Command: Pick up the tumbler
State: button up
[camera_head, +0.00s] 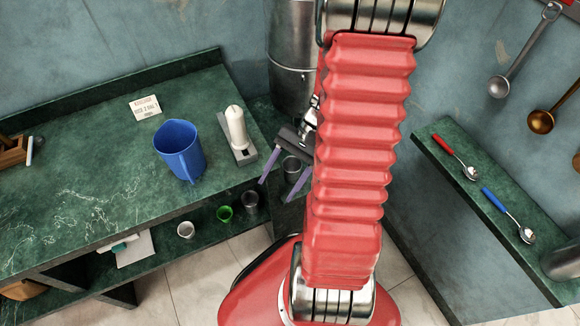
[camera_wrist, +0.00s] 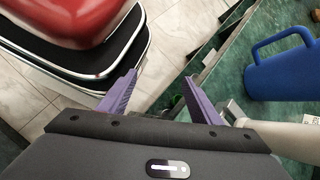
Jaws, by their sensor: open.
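Several small cups stand low down, any of which could be the tumbler. A dark, glass-like cup (camera_head: 291,166) shows between my gripper's fingers in the head view, and I cannot tell its depth. Another dark cup (camera_head: 250,201), a green cup (camera_head: 225,213) and a whitish cup (camera_head: 186,230) stand on the lower shelf. My gripper (camera_head: 276,192) is open beside the counter's right end, its purple fingers pointing down. In the wrist view my gripper (camera_wrist: 161,76) has nothing between its fingertips. A small green patch (camera_wrist: 178,103) shows near the right finger there.
A blue jug (camera_head: 180,150) and a white candle-like cylinder (camera_head: 237,132) stand on the green counter (camera_head: 75,165), close to my gripper's left. The jug also shows in the wrist view (camera_wrist: 285,75). A metal cylinder (camera_head: 292,65) stands behind. Another shelf (camera_head: 470,205) holds spoons.

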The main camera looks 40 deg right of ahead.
notch_tip(320, 180, down, 8)
jog(key=s+d+m+t+y, duration=0.2)
jog(key=m+t+y, duration=0.1)
jog(key=m, duration=0.3)
jog(key=m+t+h, duration=0.9)
jog(key=m+t, duration=0.6)
jog(key=m, duration=0.1)
send_near(295, 172)
notch_tip(295, 172, down, 3)
jog(key=w+d, duration=0.2)
jog(key=w, duration=0.1)
jog(key=shift+a+f, duration=0.2)
jog(key=shift+w+a, duration=0.15)
jog(key=shift+w, duration=1.25)
jog(key=shift+w+a, duration=0.15)
jog(key=shift+w, duration=1.3)
jog(key=shift+w+a, duration=0.15)
jog(key=shift+w, duration=1.25)
jog(key=shift+w, duration=0.15)
